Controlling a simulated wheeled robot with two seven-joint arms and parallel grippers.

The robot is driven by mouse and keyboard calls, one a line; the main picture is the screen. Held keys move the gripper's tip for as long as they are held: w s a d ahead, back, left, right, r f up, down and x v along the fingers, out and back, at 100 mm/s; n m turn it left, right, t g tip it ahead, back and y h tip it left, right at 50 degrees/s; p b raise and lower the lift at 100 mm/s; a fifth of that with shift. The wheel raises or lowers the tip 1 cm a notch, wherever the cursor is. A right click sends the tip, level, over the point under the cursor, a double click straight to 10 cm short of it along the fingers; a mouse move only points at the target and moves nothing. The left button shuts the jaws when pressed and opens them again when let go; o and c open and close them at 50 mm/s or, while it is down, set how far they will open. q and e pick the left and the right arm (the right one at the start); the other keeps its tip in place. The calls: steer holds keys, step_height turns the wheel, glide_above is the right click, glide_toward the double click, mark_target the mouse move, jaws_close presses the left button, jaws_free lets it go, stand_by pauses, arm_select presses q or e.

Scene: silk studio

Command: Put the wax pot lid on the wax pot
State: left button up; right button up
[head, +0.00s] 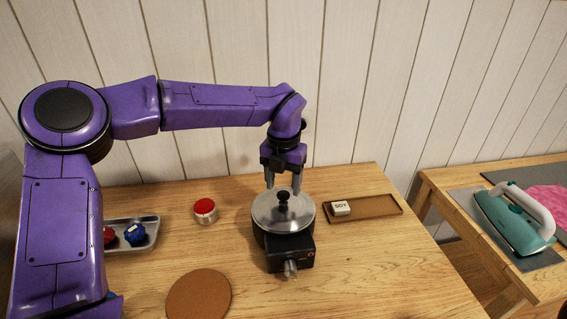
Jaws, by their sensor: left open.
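The wax pot (291,251) is a dark pot with a black control box and a knob at its front, standing on the wooden table. The wax pot lid (268,213) is silvery and round with a black knob, and it lies over the top of the pot. From this view I cannot tell whether it is fully seated. My left gripper (283,184) points down just above and behind the lid's knob. Its fingers are open and appear apart from the knob. My right gripper is not in view.
A round cork mat (199,298) lies front left of the pot. A red-topped tin (205,210) and a metal tray (147,240) with red and blue items are on the left. A wooden tray (380,206) holds a white block (341,208). A teal iron (513,222) rests on the right table.

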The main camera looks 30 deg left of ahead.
mark_target(283, 194)
arm_select(q)
step_height(283, 194, up, 10)
steer(key=shift+b, duration=0.35)
steer(key=shift+s+f, duration=0.1)
